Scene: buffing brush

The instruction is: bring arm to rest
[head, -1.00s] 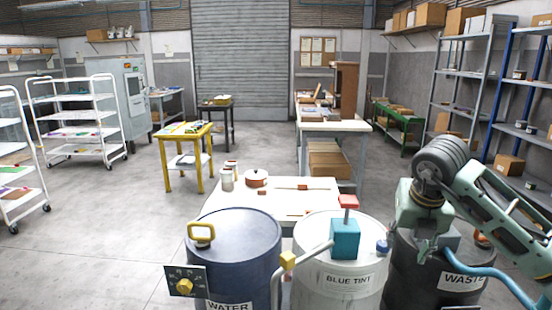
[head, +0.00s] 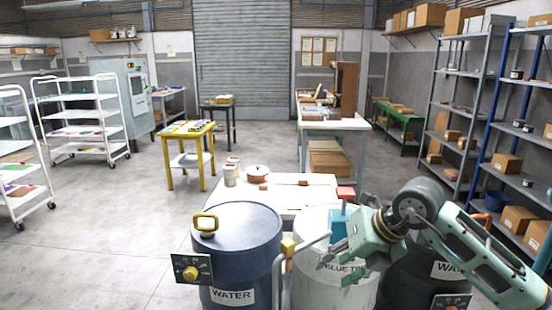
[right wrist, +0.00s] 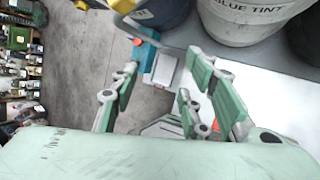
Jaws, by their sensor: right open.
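My right arm (head: 465,240) comes in from the right in the head view, bent in front of the drums. My right gripper (head: 362,238) is in front of the white BLUE TINT drum (head: 307,275) and partly covers its label and the teal pump block. In the right wrist view my right gripper (right wrist: 158,75) has its two green fingers wide apart, with nothing held between them. The BLUE TINT drum (right wrist: 235,22) shows at the top of that view, beyond the fingers. My left gripper is not in view.
A blue WATER drum (head: 235,245) stands left of the white one. A dark WASTE drum (head: 425,262) stands partly behind my right arm. A white table (head: 315,190) is behind the drums. Shelves (head: 515,130) stand at the right. Open floor (head: 100,230) lies at the left.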

